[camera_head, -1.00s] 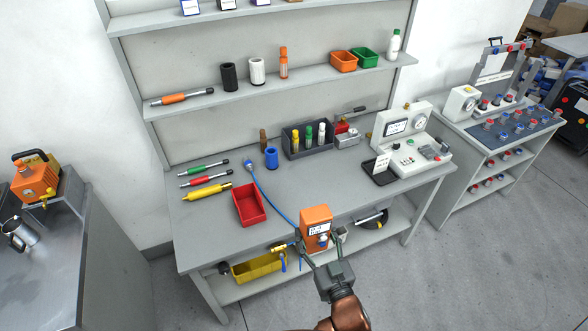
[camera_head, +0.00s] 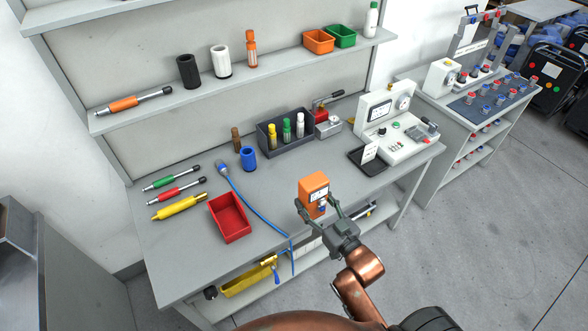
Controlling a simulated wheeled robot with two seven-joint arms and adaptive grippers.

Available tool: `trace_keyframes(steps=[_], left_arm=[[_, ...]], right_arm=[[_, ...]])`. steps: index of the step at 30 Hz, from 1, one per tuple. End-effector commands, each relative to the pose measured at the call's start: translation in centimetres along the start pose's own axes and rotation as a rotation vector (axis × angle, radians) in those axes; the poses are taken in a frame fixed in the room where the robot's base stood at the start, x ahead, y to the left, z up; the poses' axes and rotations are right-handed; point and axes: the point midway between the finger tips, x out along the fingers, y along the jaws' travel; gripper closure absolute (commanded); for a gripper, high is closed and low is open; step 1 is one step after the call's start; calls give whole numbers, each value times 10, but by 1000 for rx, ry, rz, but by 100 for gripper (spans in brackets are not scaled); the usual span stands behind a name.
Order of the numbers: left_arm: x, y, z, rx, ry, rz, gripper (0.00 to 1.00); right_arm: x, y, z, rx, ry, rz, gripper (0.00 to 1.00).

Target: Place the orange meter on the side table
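The orange meter (camera_head: 313,188) is a box with a small white display on its front. My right gripper (camera_head: 316,205) has a finger along each side of it and holds it. The meter appears over the front right of the grey workbench (camera_head: 280,190); whether its base touches the top cannot be told. No table is labelled as the side table. A grey table (camera_head: 75,270) shows partly at the left edge, its top mostly out of frame. Another grey table (camera_head: 425,180) stands right of the workbench. My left gripper is not in view.
On the bench are a red bin (camera_head: 230,217), a blue probe with cable (camera_head: 222,168), a yellow tool (camera_head: 180,207), a bottle rack (camera_head: 287,133) and a white test instrument (camera_head: 398,125).

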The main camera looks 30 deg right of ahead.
Motion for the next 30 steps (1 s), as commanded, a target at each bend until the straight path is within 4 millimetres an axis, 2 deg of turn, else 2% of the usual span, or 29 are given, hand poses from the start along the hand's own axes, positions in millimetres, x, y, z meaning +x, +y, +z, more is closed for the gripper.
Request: trace_keyframes(steps=[1,3,8,14,18,20,24,30], left_arm=[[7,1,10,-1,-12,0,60],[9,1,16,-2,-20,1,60],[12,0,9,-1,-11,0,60],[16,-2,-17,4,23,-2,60],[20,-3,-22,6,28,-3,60],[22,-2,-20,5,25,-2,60],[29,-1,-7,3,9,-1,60],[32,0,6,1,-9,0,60]], right_arm=[[1,9,1,-4,10,-5,91],[2,18,1,-4,14,-9,91],[14,28,4,-2,20,-16,91],[53,42,22,0,19,-17,91],[82,52,35,-1,19,-19,91],[94,56,41,-1,19,-19,91],[112,63,68,0,15,-19,91],[127,69,86,1,18,-19,91]])
